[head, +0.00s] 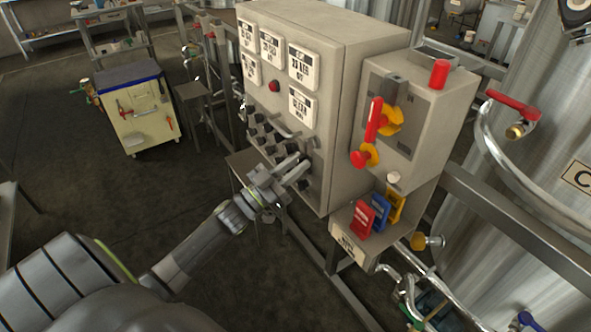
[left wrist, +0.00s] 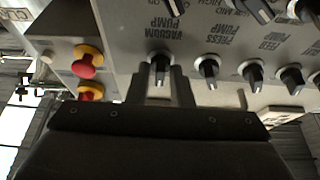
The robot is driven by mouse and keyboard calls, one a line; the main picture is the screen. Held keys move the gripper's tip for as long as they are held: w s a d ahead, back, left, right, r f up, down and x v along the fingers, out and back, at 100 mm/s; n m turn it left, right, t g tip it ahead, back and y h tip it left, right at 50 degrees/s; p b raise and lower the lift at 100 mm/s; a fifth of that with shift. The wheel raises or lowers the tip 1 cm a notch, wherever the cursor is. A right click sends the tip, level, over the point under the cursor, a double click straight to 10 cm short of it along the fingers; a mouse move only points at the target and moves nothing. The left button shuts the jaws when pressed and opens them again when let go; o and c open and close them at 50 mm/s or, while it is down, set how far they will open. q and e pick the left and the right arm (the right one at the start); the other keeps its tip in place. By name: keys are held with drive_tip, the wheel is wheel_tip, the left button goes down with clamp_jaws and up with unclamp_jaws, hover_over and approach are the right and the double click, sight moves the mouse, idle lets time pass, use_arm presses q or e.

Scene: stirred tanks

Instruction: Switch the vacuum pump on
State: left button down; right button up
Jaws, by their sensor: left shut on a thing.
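The vacuum pump switch (left wrist: 160,68) is a dark rotary knob under the label "VACUUM PUMP" on the grey control panel (head: 262,95). In the left wrist view my left gripper (left wrist: 162,85) has one finger on each side of this knob and is shut on it. In the head view my left gripper (head: 297,172) reaches the lower right of the panel's knob rows, and its fingers hide the knob there. The knob's pointer looks about upright in the left wrist view. My right gripper does not show.
Beside the vacuum knob is a press pump knob (left wrist: 208,68), with several similar knobs further right. Red emergency buttons (head: 364,156) and a red-handled switch (head: 374,120) are on the adjoining box. A tray of coloured tags (head: 345,250) sits below.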

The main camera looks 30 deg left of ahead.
use_arm(q)
drive_tip(key=m+h, duration=0.1)
drive_tip(key=m, duration=0.3)
drive_tip(key=shift+a+g+h+b, duration=0.1)
drive_tip(key=shift+g+h+b, duration=0.3)
drive_tip(key=shift+w+m+g+h+b, duration=0.15)
drive_tip(key=shift+m+g+h, duration=0.3)
drive_tip(key=shift+m, duration=0.65)
drive_tip(key=shift+s+m+g+h+b, duration=0.15)
drive_tip(key=shift+m+g+h, duration=0.25)
drive_tip(key=shift+m, duration=0.7)
drive_tip(key=c, duration=1.5)
unclamp_jaws()
drive_tip(key=shift+w, duration=0.1)
